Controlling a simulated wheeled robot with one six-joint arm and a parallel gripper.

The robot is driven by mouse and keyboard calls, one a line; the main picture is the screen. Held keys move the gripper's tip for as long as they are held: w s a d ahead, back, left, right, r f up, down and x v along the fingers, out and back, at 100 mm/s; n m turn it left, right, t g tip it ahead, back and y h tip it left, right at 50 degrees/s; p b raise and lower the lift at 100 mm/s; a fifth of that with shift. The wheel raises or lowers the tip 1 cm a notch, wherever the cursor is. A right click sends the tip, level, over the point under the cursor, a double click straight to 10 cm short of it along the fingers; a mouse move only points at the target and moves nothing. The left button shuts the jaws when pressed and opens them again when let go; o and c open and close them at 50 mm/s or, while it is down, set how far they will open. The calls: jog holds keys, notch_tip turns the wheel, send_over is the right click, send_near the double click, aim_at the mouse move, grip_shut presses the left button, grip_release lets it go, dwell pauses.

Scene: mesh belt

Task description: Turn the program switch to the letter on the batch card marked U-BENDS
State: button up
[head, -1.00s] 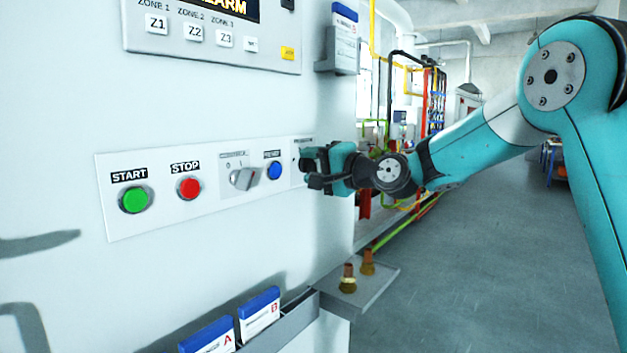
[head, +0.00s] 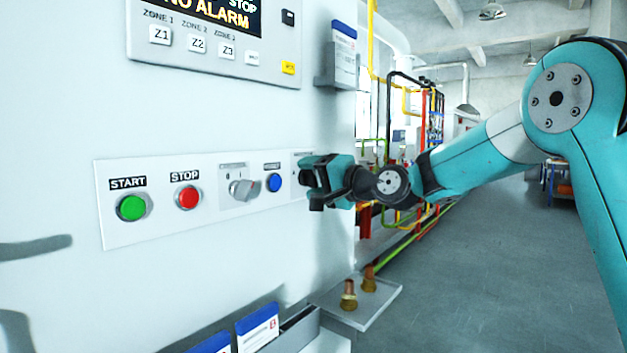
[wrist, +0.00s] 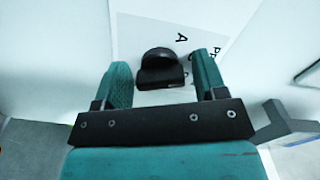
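The program switch is a black knob (wrist: 160,68) on a white plate in the wrist view, with a letter A (wrist: 181,38) printed beside it. Its other letters are hidden or out of view. My gripper (wrist: 160,60) is open, with one teal finger on each side of the knob; I cannot tell whether they touch it. In the head view my gripper (head: 312,182) is at the right end of the button panel and hides the switch. No U-BENDS wording is readable.
The panel (head: 112,232) carries a green START button (head: 132,208), a red STOP button (head: 188,197), a grey selector (head: 243,190) and a blue button (head: 274,182). A shelf with brass fittings (head: 349,296) juts out below. A card holder (head: 340,62) is above.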

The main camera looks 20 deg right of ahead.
jog(key=shift+o, duration=0.2)
jog(key=shift+s, duration=0.1)
jog(key=b+v, duration=0.4)
jog(key=v, duration=1.3)
